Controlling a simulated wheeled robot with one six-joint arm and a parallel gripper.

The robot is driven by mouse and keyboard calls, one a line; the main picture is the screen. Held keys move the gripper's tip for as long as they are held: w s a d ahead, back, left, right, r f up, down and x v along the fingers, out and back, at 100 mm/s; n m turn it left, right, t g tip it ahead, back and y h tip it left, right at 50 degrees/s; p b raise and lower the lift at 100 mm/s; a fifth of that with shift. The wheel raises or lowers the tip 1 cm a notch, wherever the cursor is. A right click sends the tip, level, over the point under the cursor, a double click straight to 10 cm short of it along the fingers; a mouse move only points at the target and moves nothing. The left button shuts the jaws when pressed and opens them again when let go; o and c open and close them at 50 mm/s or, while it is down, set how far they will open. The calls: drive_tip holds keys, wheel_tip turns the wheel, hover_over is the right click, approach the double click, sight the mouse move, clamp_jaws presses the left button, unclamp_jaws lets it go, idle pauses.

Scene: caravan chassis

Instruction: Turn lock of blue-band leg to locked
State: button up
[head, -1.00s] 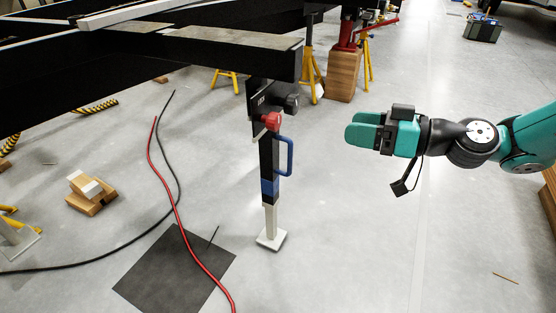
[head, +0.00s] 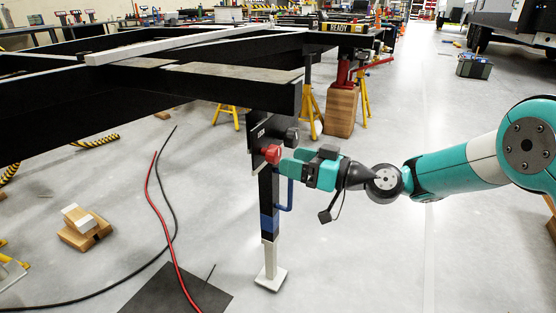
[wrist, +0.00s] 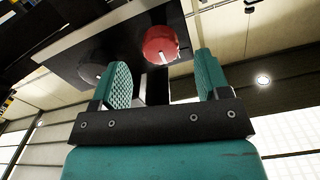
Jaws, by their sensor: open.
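The blue-band leg (head: 269,222) stands upright under the corner of the black chassis frame, its pale foot on the floor. Its red lock knob (head: 271,154) is on the upper part of the leg, below a black knob (head: 291,135). My gripper (head: 284,164) is open, with its fingertips close to the red knob from the right. In the wrist view the red knob (wrist: 160,45) shows a pale mark and lies ahead, between and slightly beyond the two teal fingers (wrist: 165,78). I cannot tell whether they touch it. The black knob (wrist: 90,72) is partly hidden behind the left finger.
A blue handle (head: 288,195) stands out from the leg just below my gripper. The black chassis beam (head: 150,95) runs overhead to the left. A red hose (head: 163,222) and a black cable lie on the floor. Open floor lies to the right.

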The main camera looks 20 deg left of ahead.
sight(278, 156)
drive_tip(key=shift+w+a+b, duration=0.2)
drive_tip(key=shift+a+b, duration=0.15)
drive_tip(key=shift+a, duration=1.9)
drive_tip(key=shift+c, duration=0.4)
drive_tip(key=c, duration=0.8)
drive_tip(key=shift+c, duration=0.2)
